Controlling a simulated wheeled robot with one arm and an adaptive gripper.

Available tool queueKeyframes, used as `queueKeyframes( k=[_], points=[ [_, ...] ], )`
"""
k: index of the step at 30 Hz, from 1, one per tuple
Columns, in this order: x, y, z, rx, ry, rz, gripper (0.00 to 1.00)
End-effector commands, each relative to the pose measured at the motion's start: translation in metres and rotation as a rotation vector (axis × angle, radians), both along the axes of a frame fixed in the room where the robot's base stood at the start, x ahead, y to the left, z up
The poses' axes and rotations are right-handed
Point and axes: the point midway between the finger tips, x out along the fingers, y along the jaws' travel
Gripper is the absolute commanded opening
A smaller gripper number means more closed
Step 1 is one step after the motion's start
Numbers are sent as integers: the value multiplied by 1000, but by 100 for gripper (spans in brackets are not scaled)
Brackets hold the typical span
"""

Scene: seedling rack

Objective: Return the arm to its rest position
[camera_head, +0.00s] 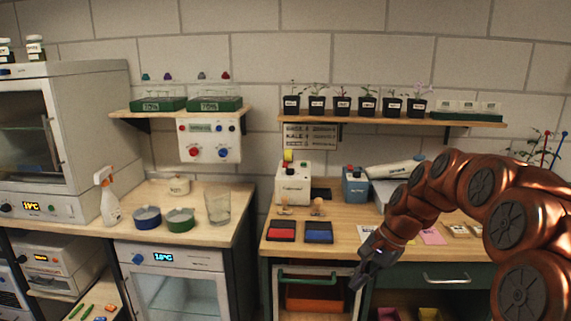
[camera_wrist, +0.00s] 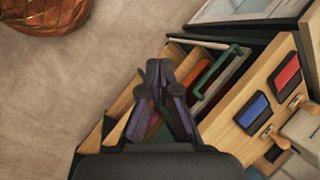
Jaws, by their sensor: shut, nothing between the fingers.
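My copper-coloured arm (camera_head: 450,190) enters from the right and reaches left over the right-hand bench. My gripper (camera_head: 372,262) hangs at its end near the bench's front edge, pointing down. In the wrist view my gripper (camera_wrist: 159,66) has its dark fingers together at the tips, with nothing held between them. Below it in that view are the bench front and the floor. The gripper hides part of the cabinet front in the head view.
The right bench (camera_head: 342,238) holds a red pad (camera_head: 281,230) and a blue pad (camera_head: 319,232). Above it, a shelf (camera_head: 375,119) bears several potted seedlings. The left bench (camera_head: 195,198) holds a spray bottle (camera_head: 108,197) and a glass beaker (camera_head: 218,206).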

Motion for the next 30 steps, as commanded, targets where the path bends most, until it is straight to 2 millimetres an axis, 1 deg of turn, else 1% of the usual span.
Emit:
queueKeyframes(
  k=[1, 6, 8, 9, 11, 13, 18, 20, 21, 30],
  points=[
    [-16, 7, 8, -15, -7, 43, 0],
    [-66, 20, 18, -69, -26, 185, 0],
    [-83, 23, 21, -89, -32, 234, 0],
    [-96, 24, 22, -103, -34, 267, 0],
    [-114, 26, 24, -123, -39, 313, 0],
    [-135, 27, 25, -145, -43, 366, 0],
    [-186, 24, 25, -204, -46, 491, 0],
    [-203, 23, 25, -223, -50, 532, 0],
    [-216, 21, 24, -236, -49, 560, 0],
    [-300, 2, 13, -323, -35, 745, 0]
  ],
)
